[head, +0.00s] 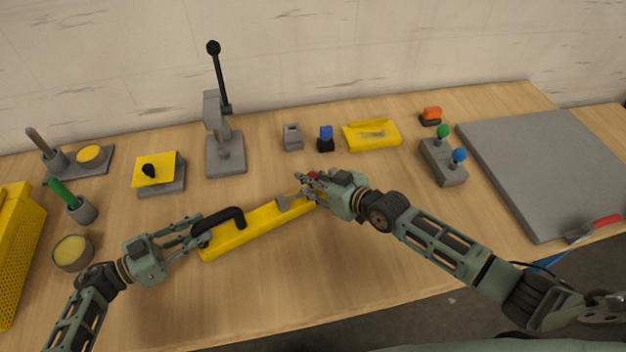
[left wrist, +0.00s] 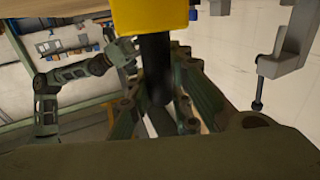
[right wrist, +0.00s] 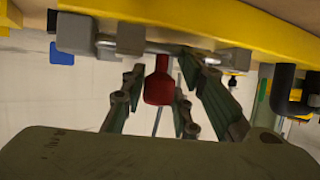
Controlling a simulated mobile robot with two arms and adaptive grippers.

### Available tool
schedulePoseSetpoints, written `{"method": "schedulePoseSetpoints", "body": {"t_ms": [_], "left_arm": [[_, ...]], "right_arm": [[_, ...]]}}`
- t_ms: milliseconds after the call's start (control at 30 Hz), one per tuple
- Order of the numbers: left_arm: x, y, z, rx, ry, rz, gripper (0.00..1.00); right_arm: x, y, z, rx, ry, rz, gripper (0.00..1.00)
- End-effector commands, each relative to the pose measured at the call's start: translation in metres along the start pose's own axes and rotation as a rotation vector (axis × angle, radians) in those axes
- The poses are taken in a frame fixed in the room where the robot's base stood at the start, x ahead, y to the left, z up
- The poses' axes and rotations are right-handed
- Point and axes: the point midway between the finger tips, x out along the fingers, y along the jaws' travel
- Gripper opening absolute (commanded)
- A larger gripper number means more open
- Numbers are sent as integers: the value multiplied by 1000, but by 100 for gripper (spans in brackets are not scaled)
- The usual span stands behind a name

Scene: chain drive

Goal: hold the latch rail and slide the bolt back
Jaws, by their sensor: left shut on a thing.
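The latch rail (head: 258,224) is a yellow bar lying aslant on the bench, with a black handle (head: 226,215) at its left end and a grey block (head: 283,202) near its right end. My left gripper (head: 199,229) is shut on the black handle, whose dark grip (left wrist: 155,65) runs between the fingers in the left wrist view. The bolt's red knob (right wrist: 158,86) hangs from a grey rod in the right wrist view. My right gripper (head: 311,183) is open, with a finger on each side of the knob and visible gaps. The bolt's far end is partly hidden.
Behind the rail stand a grey lever stand (head: 225,150), a grey block (head: 292,137), a blue-topped block (head: 325,139) and a yellow tray (head: 371,136). A two-knob box (head: 443,163) and a grey mat (head: 545,170) lie right. The bench in front of the rail is clear.

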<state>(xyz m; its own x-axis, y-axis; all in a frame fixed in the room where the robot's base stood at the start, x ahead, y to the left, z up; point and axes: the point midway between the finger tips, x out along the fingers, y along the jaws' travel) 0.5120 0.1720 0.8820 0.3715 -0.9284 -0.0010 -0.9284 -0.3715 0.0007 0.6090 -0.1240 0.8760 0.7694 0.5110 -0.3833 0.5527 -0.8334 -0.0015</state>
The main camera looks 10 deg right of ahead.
Motion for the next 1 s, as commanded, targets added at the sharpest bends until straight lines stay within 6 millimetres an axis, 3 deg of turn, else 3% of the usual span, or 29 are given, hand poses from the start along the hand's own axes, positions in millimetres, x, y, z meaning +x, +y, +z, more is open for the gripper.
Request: {"method": "schedulePoseSetpoints", "body": {"t_ms": [267,600,833,1000], "left_arm": [[1,-1,-3,2,7,0,0],[1,-1,-3,2,7,0,0],[1,-1,-3,2,6,0,0],[1,-1,-3,2,7,0,0]], "right_arm": [[0,0,0,0,0,0,1],[0,-2,0,-1,0,-1,0],[9,-38,-4,1,3,-10,0],[12,-49,-5,-2,-1,-2,0]]}}
